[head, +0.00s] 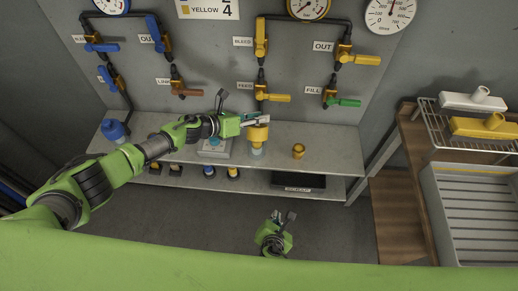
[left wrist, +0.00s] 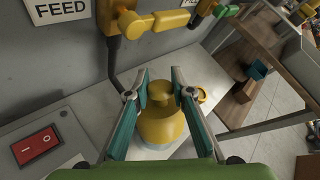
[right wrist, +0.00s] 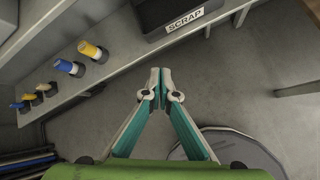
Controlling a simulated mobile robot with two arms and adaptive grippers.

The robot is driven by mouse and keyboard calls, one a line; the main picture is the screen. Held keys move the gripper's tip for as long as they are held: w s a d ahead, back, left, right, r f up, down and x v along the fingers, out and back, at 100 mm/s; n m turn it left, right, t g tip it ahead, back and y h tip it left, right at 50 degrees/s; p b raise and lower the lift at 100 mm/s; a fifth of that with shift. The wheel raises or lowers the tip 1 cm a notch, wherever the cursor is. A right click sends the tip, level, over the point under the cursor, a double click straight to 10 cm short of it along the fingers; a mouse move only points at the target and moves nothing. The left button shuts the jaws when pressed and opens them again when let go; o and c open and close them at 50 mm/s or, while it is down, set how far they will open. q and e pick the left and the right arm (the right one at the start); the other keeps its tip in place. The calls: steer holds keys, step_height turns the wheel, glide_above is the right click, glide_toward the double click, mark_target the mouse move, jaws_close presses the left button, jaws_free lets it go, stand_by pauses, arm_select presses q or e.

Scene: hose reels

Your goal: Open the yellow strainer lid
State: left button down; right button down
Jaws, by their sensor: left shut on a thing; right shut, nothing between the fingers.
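The yellow strainer lid (head: 258,133) sits on a pale, clear-looking strainer bowl (head: 256,150) at the middle of the bench, under the FEED valve. In the left wrist view, the lid (left wrist: 163,126) is a round dome with a knob on top. My left gripper (head: 262,118) is at the top of the lid; in the left wrist view its fingertips (left wrist: 160,90) are closed on either side of the knob. Whether the lid has turned cannot be told. My right gripper (head: 280,217) is low in front of the bench, its empty fingertips (right wrist: 156,75) together.
A yellow fitting (head: 298,151) stands on the bench right of the strainer. A blue strainer (head: 113,129) is at the far left. A grey box (head: 214,150) sits left of the yellow strainer. Valves (head: 271,97) hang close above. A black SCRAP bin (head: 298,180) is below.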

mark_target(260, 141)
steer(key=w+a+r+n+t, duration=0.2)
steer(key=w+a+r+n, duration=0.15)
steer(key=r, duration=0.45)
steer(key=w+a+r+n+t, duration=0.2)
steer(key=a+r+n+t, duration=0.15)
steer(key=r, duration=0.45)
steer(key=shift+g+y, duration=0.3)
steer(key=shift+g, duration=0.05)
steer(key=x, duration=0.9)
steer(key=shift+w+a+f, duration=0.2)
steer(key=shift+w+f, duration=0.05)
steer(key=shift+w+r, duration=1.05)
steer(key=shift+r, duration=0.1)
steer(key=shift+w+r, duration=0.25)
steer(key=shift+r, duration=0.15)
steer(key=shift+w+r, duration=0.45)
steer(key=shift+r, duration=0.25)
